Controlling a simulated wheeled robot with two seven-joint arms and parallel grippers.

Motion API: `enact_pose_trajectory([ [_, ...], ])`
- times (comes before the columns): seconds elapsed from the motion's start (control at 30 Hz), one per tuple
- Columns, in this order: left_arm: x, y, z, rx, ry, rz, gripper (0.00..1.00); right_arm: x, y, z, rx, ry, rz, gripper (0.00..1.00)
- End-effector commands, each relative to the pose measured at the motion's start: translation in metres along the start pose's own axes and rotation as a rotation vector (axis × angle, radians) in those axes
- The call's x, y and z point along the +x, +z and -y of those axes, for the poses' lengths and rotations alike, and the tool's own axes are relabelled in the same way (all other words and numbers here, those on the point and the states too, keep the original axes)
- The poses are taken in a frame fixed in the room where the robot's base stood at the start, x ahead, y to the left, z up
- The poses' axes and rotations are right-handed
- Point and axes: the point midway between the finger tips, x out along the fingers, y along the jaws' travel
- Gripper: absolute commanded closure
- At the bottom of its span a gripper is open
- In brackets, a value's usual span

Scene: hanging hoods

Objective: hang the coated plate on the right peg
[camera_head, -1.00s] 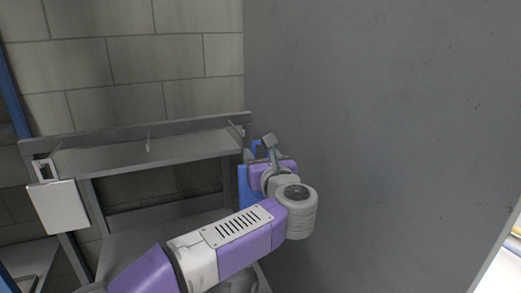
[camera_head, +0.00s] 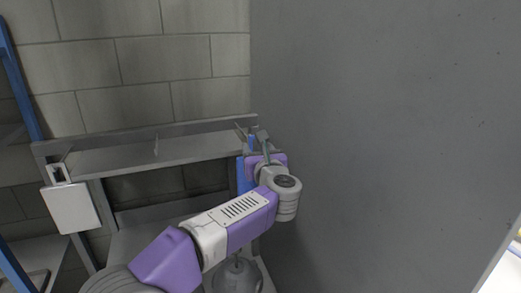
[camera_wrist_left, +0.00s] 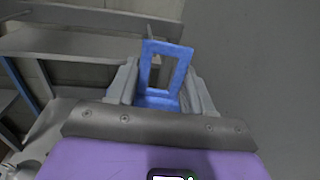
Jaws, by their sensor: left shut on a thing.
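The coated plate is blue, with a frame-like handle. In the head view its blue body (camera_head: 241,176) shows beside the rack's right end, partly behind my wrist. My left gripper (camera_head: 255,139) is shut on it. In the left wrist view the blue handle frame (camera_wrist_left: 181,72) stands up between the fingers of the left gripper (camera_wrist_left: 163,92). The right peg (camera_head: 240,131) sticks out at the right end of the rack's top rail, close beside the gripper. I cannot tell whether the peg is inside the handle opening. My right gripper is out of view.
A white plate (camera_head: 70,208) hangs at the rack's left end. A large grey wall panel (camera_head: 390,130) stands close to the right of the gripper. A blue post (camera_head: 18,80) is at far left.

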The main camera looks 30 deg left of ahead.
Motion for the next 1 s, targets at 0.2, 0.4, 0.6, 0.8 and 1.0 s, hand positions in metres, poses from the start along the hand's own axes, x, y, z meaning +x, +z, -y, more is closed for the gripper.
enact_pose_trajectory([
  [0.2, 0.011, 0.0, -0.001, -0.002, 0.0, 0.001, 0.98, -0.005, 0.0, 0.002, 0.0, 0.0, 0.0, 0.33],
  [0.4, 0.011, 0.0, -0.001, -0.001, 0.0, 0.001, 0.98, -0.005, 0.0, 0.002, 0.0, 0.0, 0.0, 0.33],
  [0.6, 0.013, 0.0, -0.002, -0.001, 0.0, 0.001, 0.98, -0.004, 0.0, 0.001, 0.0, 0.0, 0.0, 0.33],
  [0.8, 0.018, 0.0, -0.004, 0.0, 0.001, 0.001, 0.98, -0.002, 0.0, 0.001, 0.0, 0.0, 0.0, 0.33],
  [1.0, 0.018, 0.001, -0.004, 0.0, 0.001, 0.001, 0.98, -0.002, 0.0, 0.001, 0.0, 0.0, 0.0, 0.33],
])
